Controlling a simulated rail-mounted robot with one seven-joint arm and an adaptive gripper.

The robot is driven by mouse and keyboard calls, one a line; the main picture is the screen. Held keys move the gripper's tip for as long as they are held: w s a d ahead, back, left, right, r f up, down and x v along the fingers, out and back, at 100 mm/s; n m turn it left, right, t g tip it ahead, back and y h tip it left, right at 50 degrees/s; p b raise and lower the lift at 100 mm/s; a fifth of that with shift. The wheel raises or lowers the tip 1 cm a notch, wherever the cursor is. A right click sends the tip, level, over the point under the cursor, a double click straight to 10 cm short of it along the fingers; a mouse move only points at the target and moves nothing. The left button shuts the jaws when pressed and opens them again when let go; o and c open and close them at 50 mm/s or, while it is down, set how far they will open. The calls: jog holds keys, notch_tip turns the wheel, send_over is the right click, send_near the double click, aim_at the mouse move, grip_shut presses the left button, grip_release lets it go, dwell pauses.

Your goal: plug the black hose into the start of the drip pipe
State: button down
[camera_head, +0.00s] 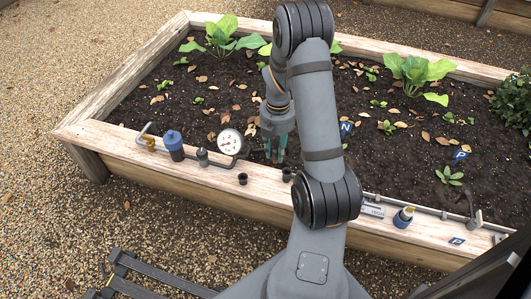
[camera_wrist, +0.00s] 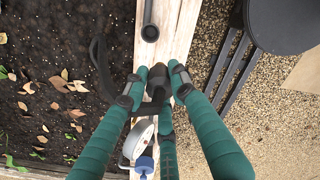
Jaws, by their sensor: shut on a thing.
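My gripper (camera_wrist: 158,82) has green fingers closed around a dark piece that looks like the end of the black hose (camera_wrist: 100,72). The hose bends out over the soil side in the wrist view. In the head view my gripper (camera_head: 275,158) hangs just over the inner edge of the bed's front board, right of the gauge. The drip pipe's start (camera_wrist: 149,33) is a dark round opening on the board, ahead of the fingertips and apart from the held piece. In the head view the grey pipe (camera_head: 430,209) runs along the board at right; my arm hides part of it.
A white gauge (camera_head: 231,142), a blue-topped fitting (camera_head: 174,145) and a brass tap (camera_head: 150,143) stand on the front board (camera_head: 130,150) at left. A small black cup (camera_head: 243,178) stands near the gauge. Leafy plants (camera_head: 415,72) grow in the soil. The gravel path is clear at left.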

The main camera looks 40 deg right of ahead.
aim_at(277, 147)
jog(key=shift+d+r+p, duration=0.1)
jog(key=shift+r+p, duration=1.35)
jog(key=shift+r, duration=0.3)
